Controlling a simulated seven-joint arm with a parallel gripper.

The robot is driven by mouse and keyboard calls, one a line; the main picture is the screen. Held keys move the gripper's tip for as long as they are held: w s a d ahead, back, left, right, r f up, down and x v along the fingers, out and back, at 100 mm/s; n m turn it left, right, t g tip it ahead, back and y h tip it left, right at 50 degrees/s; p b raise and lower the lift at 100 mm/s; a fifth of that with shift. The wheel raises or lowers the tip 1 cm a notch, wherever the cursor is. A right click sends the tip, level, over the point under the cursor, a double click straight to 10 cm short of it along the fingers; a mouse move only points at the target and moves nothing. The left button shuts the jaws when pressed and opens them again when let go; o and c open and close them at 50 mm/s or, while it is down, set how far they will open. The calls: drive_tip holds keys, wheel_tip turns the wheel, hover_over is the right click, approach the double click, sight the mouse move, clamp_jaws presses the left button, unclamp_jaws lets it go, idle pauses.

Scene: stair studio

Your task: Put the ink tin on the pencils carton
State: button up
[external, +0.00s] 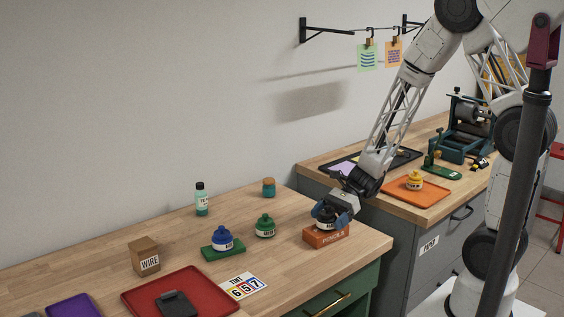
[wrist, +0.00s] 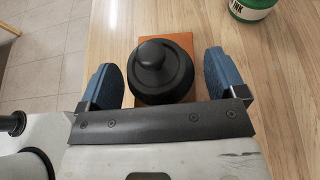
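The black ink tin (wrist: 160,75), round with a knobbed lid, sits on the orange pencils carton (external: 327,237) near the right end of the wooden bench. The carton also shows under the tin in the wrist view (wrist: 181,40). My gripper (external: 331,213) is lowered around the tin, one blue finger on each side. In the wrist view, my gripper (wrist: 163,85) is open, with a clear gap at the right finger and a thin one at the left. In the external view the fingers partly hide the tin (external: 326,222).
A green ink tin (external: 265,226) and a blue one (external: 222,239) on a green box stand to the left. A yellow tin (external: 415,181) is on an orange tray on the other bench. A red tray (external: 140,298) and wire box (external: 144,256) are further left.

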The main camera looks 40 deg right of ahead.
drive_tip(key=shift+d+r, duration=0.1)
drive_tip(key=shift+r, duration=0.1)
drive_tip(key=v, duration=1.1)
drive_tip(key=shift+d, duration=0.4)
drive_tip(key=shift+r, duration=0.1)
idle(0.8)
drive_tip(key=s+d+r+n+t+h, duration=0.1)
drive_tip(key=s+d+r+n+h, duration=0.3)
drive_tip(key=s+r+n+h, duration=0.2)
drive_tip(key=s+d+r+n+t+h, duration=0.1)
drive_tip(key=s+d+r+n+h, duration=0.4)
drive_tip(key=s+r+n, duration=0.5)
drive_tip(key=r+n+h, duration=0.1)
drive_tip(key=r+h, duration=0.1)
drive_tip(key=shift+n+t+h, duration=0.3)
drive_tip(key=shift+n, duration=0.1)
